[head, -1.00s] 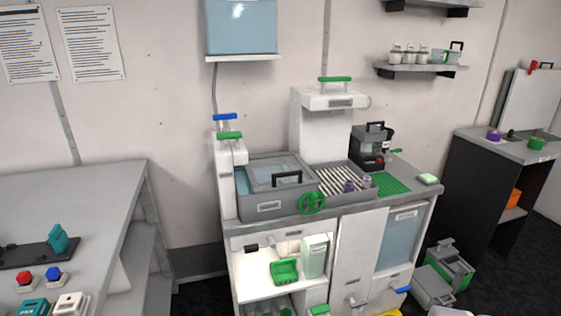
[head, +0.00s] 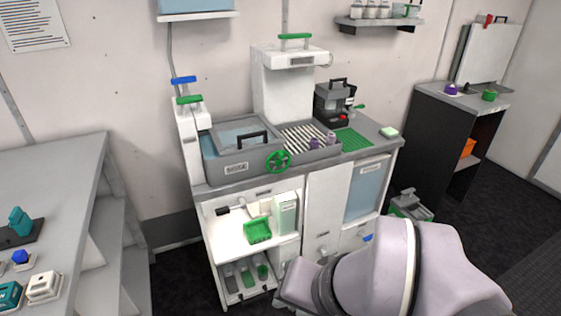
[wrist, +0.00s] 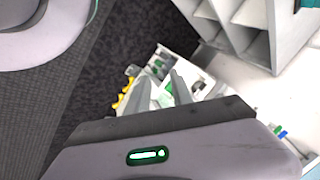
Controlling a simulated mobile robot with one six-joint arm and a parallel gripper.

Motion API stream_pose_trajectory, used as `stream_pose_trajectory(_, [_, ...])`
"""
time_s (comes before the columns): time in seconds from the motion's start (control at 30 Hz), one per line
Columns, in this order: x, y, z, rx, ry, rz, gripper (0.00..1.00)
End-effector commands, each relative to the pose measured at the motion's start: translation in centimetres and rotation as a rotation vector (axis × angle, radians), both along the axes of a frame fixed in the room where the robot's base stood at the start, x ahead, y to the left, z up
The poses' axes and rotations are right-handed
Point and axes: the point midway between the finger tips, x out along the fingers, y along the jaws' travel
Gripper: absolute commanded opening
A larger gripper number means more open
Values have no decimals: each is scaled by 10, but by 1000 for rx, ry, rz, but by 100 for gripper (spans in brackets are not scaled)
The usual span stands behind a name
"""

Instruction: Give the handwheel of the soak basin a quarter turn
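The green handwheel (head: 278,161) is on the front right of the grey soak basin (head: 213,175) in the head view. The basin has a clear lid with a black handle and a label on its front. My arm enters at the lower right of the head view, below and to the right of the handwheel, and does not touch it. My gripper (wrist: 162,86) shows in the wrist view with its two fingers apart and nothing visible between them. Its fingertips cannot be made out in the head view. I cannot make out the handwheel in the wrist view.
A slatted rack (head: 308,140) with small purple-topped items and a green mat (head: 354,140) are right of the basin. Below is an open cabinet with a green tray (head: 257,231). A grey bench (head: 60,165) stands left; a dark cabinet (head: 425,150) stands right.

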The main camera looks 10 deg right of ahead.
Motion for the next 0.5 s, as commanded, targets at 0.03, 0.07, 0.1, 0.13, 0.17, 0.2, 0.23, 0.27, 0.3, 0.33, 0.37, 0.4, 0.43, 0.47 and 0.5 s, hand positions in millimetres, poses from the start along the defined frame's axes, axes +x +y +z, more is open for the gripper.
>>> stream_pose_trajectory(0.03, [6,15,10,118,119,-81,36])
stream_pose_trajectory(0.07, [10,28,15,217,213,-150,36])
stream_pose_trajectory(0.1, [20,47,24,365,351,-261,36])
stream_pose_trajectory(0.13, [30,61,32,482,460,-351,36])
stream_pose_trajectory(0.17, [43,74,41,600,570,-446,36])
stream_pose_trajectory(0.2, [65,89,53,759,717,-575,36])
stream_pose_trajectory(0.23, [85,96,62,879,826,-676,36])
stream_pose_trajectory(0.27, [107,101,70,1002,935,-779,36])
stream_pose_trajectory(0.3, [141,102,78,1170,1076,-916,36])
stream_pose_trajectory(0.33, [169,98,82,1299,1177,-1020,36])
stream_pose_trajectory(0.37, [197,90,83,1432,1275,-1122,36])
stream_pose_trajectory(0.4, [234,72,78,1614,1393,-1254,36])
stream_pose_trajectory(0.43, [260,55,70,1751,1471,-1346,36])
stream_pose_trajectory(0.47, [282,34,60,1891,1540,-1430,36])
stream_pose_trajectory(0.5, [306,5,41,2071,1609,-1528,36])
